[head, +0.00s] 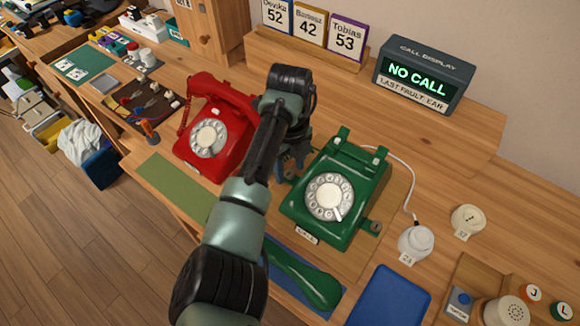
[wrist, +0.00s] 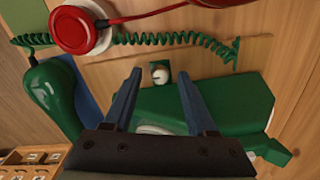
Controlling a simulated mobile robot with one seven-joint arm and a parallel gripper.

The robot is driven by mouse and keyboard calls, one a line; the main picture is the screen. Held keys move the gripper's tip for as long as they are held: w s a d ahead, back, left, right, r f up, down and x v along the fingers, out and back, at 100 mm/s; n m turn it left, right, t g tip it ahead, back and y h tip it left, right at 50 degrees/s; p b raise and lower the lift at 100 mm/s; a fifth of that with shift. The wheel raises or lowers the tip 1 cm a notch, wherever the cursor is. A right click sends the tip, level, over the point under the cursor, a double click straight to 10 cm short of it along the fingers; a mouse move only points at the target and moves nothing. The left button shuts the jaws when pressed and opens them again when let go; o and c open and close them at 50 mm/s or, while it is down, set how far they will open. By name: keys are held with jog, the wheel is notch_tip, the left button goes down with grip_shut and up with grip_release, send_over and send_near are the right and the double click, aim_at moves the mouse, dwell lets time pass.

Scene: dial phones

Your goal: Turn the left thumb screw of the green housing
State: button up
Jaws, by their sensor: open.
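The green housing (head: 322,205) with its white dial stands on the wooden desk in the head view; its green side also shows in the wrist view (wrist: 235,108). The left thumb screw (wrist: 160,73) is a small pale round head on a green tab, in line with the gap between my fingers. In the head view my arm hides it. My gripper (wrist: 160,82) is open, with one blue finger on each side of the screw in the picture; contact cannot be told. In the head view it is beside the housing's left side (head: 291,166). The right thumb screw (head: 375,226) sits on another tab.
The red phone (head: 212,138) stands close on the left. The green handset (head: 300,279) lies in front, with its coiled cord (wrist: 175,38) near my fingers. A blue tray (head: 388,297) and white caps (head: 416,242) lie to the right.

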jog(key=shift+f, duration=0.25)
grip_shut()
